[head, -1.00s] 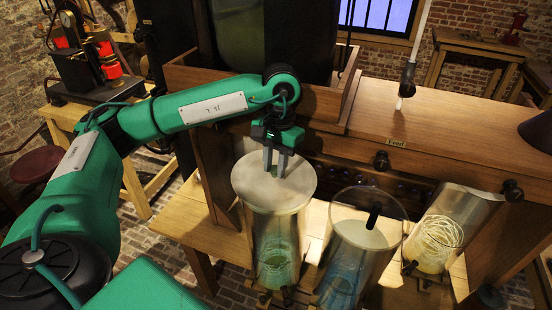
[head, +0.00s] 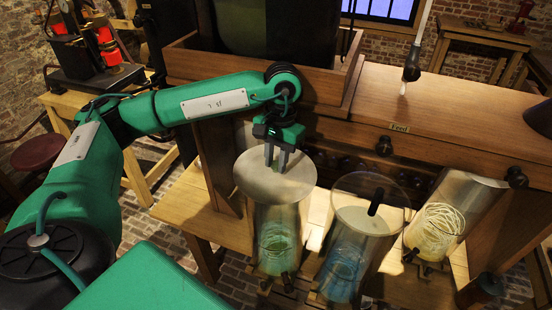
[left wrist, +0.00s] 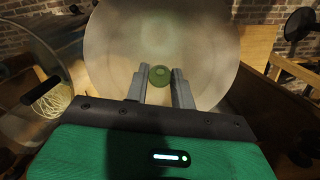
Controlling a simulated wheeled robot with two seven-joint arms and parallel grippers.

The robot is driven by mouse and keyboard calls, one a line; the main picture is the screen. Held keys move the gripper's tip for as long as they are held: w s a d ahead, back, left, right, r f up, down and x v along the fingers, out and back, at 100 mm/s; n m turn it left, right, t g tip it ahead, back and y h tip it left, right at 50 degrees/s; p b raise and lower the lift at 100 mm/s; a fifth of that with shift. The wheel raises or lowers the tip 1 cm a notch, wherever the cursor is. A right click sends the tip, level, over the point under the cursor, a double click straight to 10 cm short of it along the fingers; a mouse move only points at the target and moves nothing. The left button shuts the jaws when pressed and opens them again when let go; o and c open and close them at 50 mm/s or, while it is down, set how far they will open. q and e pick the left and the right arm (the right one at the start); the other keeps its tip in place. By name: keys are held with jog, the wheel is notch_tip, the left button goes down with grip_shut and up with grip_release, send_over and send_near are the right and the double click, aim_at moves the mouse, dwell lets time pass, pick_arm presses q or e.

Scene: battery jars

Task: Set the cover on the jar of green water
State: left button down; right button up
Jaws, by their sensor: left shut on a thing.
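The cover is a pale, round, see-through disc (head: 262,184) with a small green knob (left wrist: 160,75) at its middle. My left gripper (head: 274,165) is shut on that knob, with one finger on each side of it in the left wrist view (left wrist: 160,88). The cover lies flat over the mouth of the jar of green water (head: 279,238), roughly centred on it. I cannot tell whether it touches the rim, which the disc hides. My right gripper is not in view.
Right of it stand a jar of bluish water (head: 345,262) with a black handle (head: 375,201) at its top and a jar with a pale coil (head: 438,230). A wooden cabinet (head: 460,108) marked "Feed" rises behind. A black nozzle (head: 411,73) hangs above it.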

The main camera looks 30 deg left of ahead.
pick_arm(q)
jog(key=shift+w, duration=0.15)
jog(key=shift+w+b, duration=0.5)
jog(key=shift+w, duration=0.1)
dwell(0.5)
jog(key=shift+b, duration=0.5)
jog(key=shift+f+b, duration=0.3)
jog(key=shift+r, duration=0.35)
